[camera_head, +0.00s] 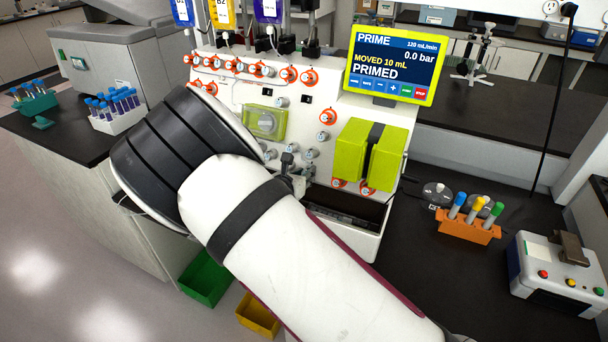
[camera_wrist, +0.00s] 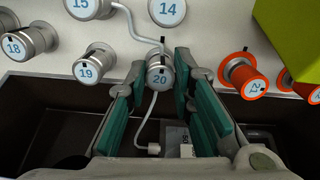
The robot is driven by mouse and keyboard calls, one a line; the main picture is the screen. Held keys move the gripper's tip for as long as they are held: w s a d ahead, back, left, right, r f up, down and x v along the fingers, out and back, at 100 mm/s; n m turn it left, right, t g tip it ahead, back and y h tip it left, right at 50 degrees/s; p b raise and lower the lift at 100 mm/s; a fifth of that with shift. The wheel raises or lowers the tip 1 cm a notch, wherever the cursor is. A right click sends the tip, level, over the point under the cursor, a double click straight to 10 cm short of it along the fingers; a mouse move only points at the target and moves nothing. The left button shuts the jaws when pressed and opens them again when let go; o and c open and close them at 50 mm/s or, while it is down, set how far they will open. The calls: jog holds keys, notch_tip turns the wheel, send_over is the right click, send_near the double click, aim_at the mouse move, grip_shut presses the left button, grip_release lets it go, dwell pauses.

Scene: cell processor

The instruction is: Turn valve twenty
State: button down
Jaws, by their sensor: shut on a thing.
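Valve twenty is a grey metal knob (camera_wrist: 160,74) with a pale blue face numbered 20 and a small black mark at its top. It sits low on the white panel in the wrist view. My gripper (camera_wrist: 159,82) reaches up from below, with one green-padded finger pair on each side of the knob, shut on it. In the head view my white arm covers most of the gripper, and only a dark part of it (camera_head: 288,160) shows near the panel's lower middle.
Valve 19 (camera_wrist: 96,62) is close on the left, and valve 14 (camera_wrist: 167,10) is above. An orange-ringed knob (camera_wrist: 242,76) is on the right. A thin tube hangs past the gripper. A dark tray (camera_wrist: 52,110) lies below. The screen (camera_head: 394,64) reads PRIMED.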

jog(key=m+b, duration=1.2)
jog(key=m, duration=0.5)
jog(key=shift+f+b, duration=0.15)
jog(key=shift+b, duration=0.15)
jog(key=shift+s+d, duration=0.1)
dwell(0.3)
jog(key=c, duration=1.4)
grip_release()
jog(key=v, duration=1.2)
